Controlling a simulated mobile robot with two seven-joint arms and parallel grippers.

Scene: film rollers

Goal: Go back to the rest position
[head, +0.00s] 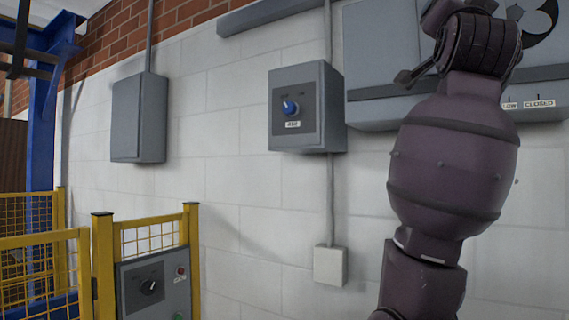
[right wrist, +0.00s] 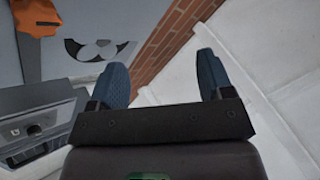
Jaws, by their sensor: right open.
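My right gripper (right wrist: 163,70) shows in the right wrist view with its two blue-grey fingers wide apart and nothing between them. Beyond the fingers are a brick strip and white wall. In the head view my dark purple right arm rises on the right, in front of the wall and a large grey panel (head: 380,50). Its wrist is at the top edge, and I cannot make out the fingers clearly there. My left gripper is in neither view.
A grey box with a blue knob (head: 290,107) and a plain grey box (head: 138,118) hang on the white wall. A yellow fence (head: 103,265) with a control panel (head: 155,290) stands at lower left. An orange part (right wrist: 35,18) shows in the right wrist view.

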